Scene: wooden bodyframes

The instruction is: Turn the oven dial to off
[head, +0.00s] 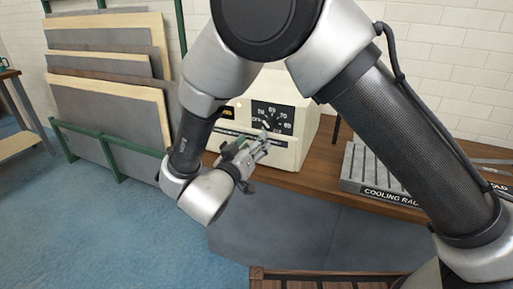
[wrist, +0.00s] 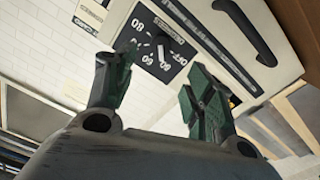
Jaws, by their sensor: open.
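The oven (head: 290,152) is a cream box on a wooden bench, and a black dial panel with white numbers (head: 271,113) is on its front. In the wrist view the oven front (wrist: 204,20) appears tilted, with the dial (wrist: 161,46) on its black panel. My gripper (head: 264,143) is in front of the oven just below the dial panel, and partly covers it in the head view. In the wrist view the two green fingers of my gripper (wrist: 158,85) are apart with nothing between them, and the dial shows beyond the gap. I cannot tell whether a fingertip touches the dial.
A dark handle (wrist: 247,32) sits on the oven front. A grey slotted cooling rack (head: 375,170) stands on the bench at right. Framed panels (head: 105,90) lean in a green rack at left. A wooden slatted edge (head: 330,280) is at the bottom. Blue floor is open at left.

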